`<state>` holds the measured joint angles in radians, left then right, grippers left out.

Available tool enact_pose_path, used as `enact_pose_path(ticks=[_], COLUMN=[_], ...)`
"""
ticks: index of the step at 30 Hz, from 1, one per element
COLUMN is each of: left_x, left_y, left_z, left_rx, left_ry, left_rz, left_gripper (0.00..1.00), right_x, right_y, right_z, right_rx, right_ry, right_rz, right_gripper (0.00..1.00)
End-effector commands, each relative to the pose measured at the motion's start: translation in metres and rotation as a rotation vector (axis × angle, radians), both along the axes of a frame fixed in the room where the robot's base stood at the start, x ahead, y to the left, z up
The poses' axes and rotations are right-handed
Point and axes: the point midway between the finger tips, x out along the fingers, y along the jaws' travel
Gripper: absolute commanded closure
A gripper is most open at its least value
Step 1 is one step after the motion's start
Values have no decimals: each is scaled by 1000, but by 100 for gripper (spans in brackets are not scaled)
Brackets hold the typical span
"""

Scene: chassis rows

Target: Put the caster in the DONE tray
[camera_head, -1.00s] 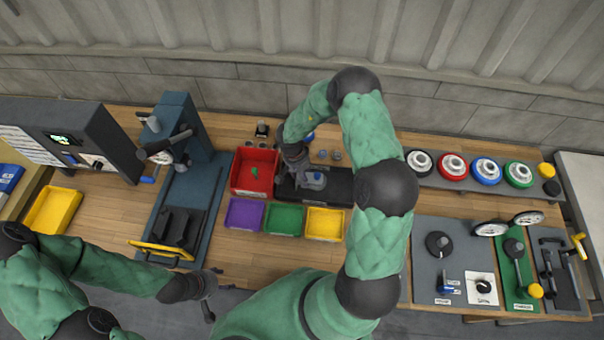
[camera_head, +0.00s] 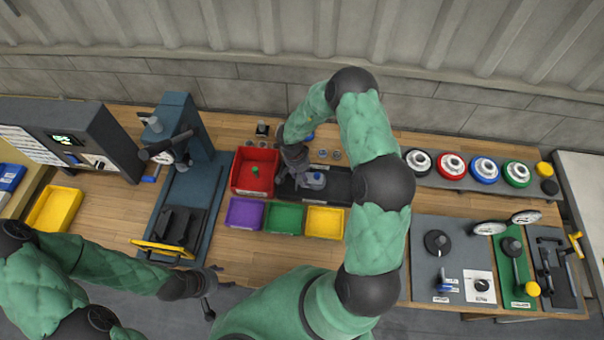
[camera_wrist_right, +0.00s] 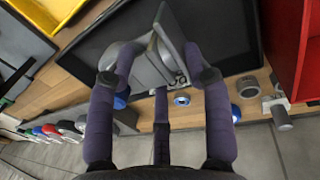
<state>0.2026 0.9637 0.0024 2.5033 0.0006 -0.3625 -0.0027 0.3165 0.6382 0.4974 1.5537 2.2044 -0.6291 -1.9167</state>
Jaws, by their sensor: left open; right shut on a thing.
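My right gripper (camera_head: 303,181) is over the black tray (camera_head: 340,186), right of the red bin. In the right wrist view, its fingers (camera_wrist_right: 160,76) are shut on the grey metal caster (camera_wrist_right: 168,48), whose flat plate and rounded wheel show between and beyond the fingertips. The caster also shows as a grey-blue piece (camera_head: 317,180) beside the fingertips in the head view. Whether it touches the tray floor cannot be told. No DONE label is readable; the black tray (camera_wrist_right: 225,35) lies beneath the caster. My left gripper (camera_head: 214,289) is open and empty at the bench's front edge.
The red bin (camera_head: 236,180) adjoins the black tray. Purple (camera_head: 243,213), green (camera_head: 284,218) and yellow (camera_head: 325,221) bins stand in front. Small metal parts (camera_head: 330,154) lie behind. A blue press (camera_head: 182,125) stands left; coloured wheels (camera_head: 452,166) line the right rear.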

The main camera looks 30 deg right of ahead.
Motion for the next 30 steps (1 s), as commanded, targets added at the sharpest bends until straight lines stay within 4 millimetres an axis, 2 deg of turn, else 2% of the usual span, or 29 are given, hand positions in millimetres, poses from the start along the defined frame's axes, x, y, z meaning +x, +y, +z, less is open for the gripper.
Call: enact_pose_path(ticks=[30], left_x=[0], left_y=[0], left_z=[5], left_rx=[0], left_ry=[0], left_rz=[0], left_gripper=[44], right_x=[1], right_y=[0], right_z=[-11], right_rx=[-1], right_ry=[-1], right_rz=[0], right_gripper=[100])
